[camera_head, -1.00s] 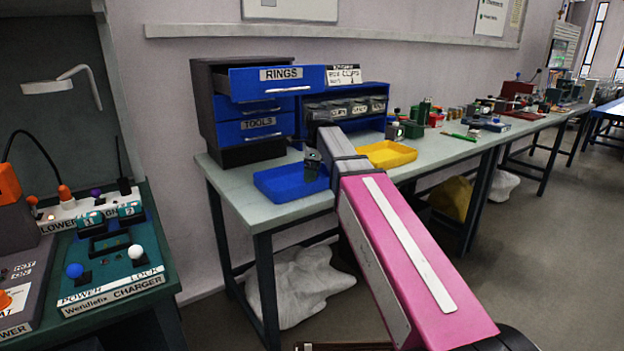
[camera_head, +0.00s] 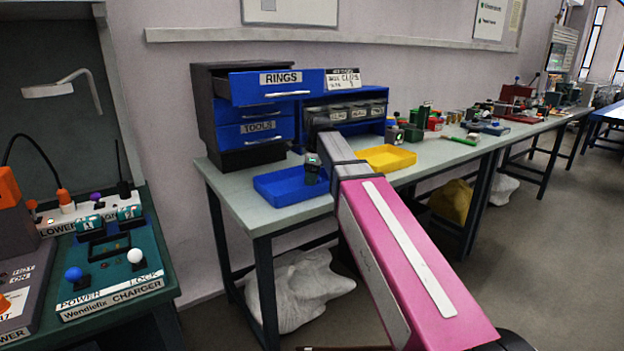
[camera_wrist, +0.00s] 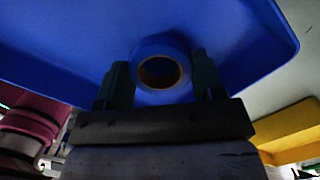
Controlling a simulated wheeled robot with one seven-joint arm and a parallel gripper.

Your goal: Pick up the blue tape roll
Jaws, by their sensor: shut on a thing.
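The blue tape roll (camera_wrist: 161,53) shows in the wrist view as a blue ring with a brown core. It sits between the two dark fingers of my gripper (camera_wrist: 163,82), which are shut on it. The blue tray (camera_wrist: 225,75) lies behind the roll in that view. In the head view my gripper (camera_head: 311,172) is over the right part of the blue tray (camera_head: 275,190). The roll cannot be made out in the head view. I cannot tell whether the roll still touches the tray.
A yellow tray (camera_head: 388,163) stands to the right of the blue tray, near my arm. The drawer unit (camera_head: 255,130), its RINGS drawer pulled out, stands behind. Several small items lie farther right on the workbench (camera_head: 225,185). A charger station (camera_head: 115,270) is at left.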

